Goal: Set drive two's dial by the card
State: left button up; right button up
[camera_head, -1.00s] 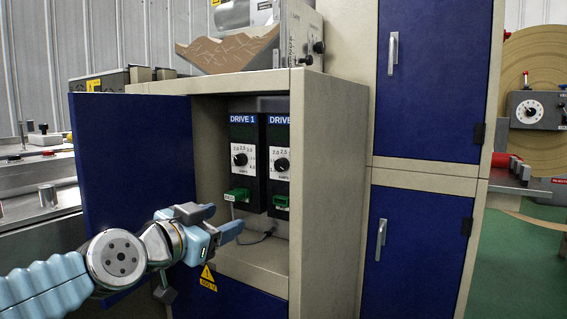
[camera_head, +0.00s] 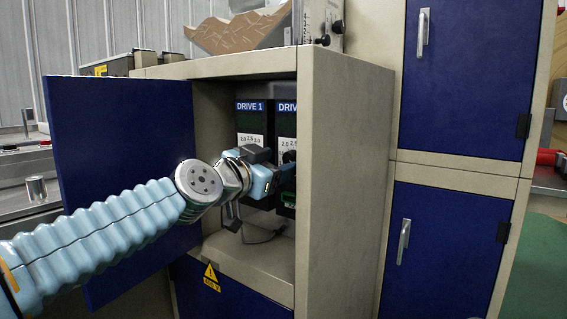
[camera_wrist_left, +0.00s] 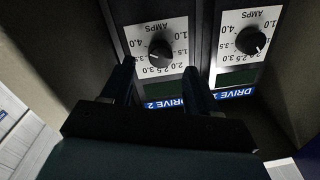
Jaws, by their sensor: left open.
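Drive 2 (camera_head: 286,122) hangs inside the open cabinet, right of drive 1 (camera_head: 250,118), and is partly hidden by the cabinet wall and my gripper. My left gripper (camera_head: 279,168) is inside the cabinet in front of drive 2, open and empty. In the left wrist view, upside down, drive 2's black dial (camera_wrist_left: 160,53) sits on its white AMPS scale (camera_wrist_left: 135,36), between and beyond the two open fingers (camera_wrist_left: 159,68). I cannot tell whether they touch it. Drive 1's dial (camera_wrist_left: 250,41) is to the right there. I cannot make out a card. My right gripper is out of view.
The blue cabinet door (camera_head: 120,170) stands open on the left, beside my arm. The beige side wall (camera_head: 345,190) is close on the right. A yellow warning label (camera_head: 211,277) is below.

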aim_at(288, 158)
pick_arm(q)
jog(key=shift+x, duration=1.55)
jog(key=shift+c, duration=0.4)
jog(key=c, duration=1)
